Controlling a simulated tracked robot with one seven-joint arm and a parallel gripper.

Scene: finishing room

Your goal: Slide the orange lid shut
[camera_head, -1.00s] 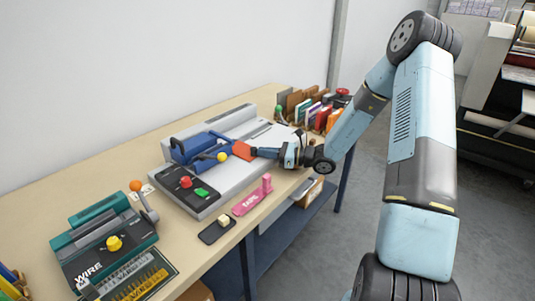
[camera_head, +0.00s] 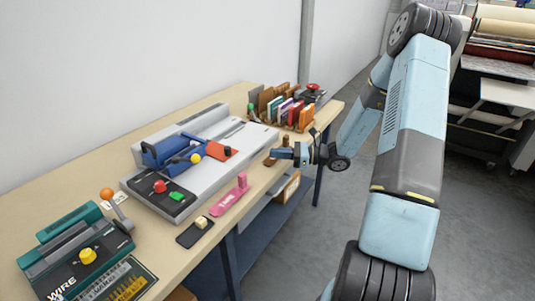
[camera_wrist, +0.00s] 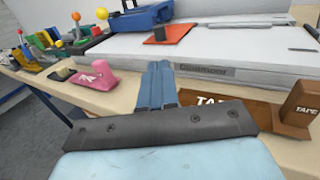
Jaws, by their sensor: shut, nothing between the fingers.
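The orange lid (camera_head: 220,151) is a small flat plate with a dark knob on the grey cutting machine (camera_head: 240,146). It lies against the right end of the blue guard (camera_head: 172,149) with the yellow knob. In the wrist view the orange lid (camera_wrist: 170,33) lies beyond the machine's front edge. My gripper (camera_head: 275,153) is shut and empty, off the machine's front right side, with a clear gap to the lid. In the wrist view its blue fingers (camera_wrist: 157,88) are together, pointing toward the machine's front face. Whether an opening remains under the lid cannot be seen.
A brown tape dispenser (camera_wrist: 298,108) stands close by my fingers, at the table edge. A pink tape dispenser (camera_head: 230,197) and a dark pad (camera_head: 194,232) lie in front of the machine. A wire binder (camera_head: 80,255) is at left; an upright rack (camera_head: 290,110) stands behind.

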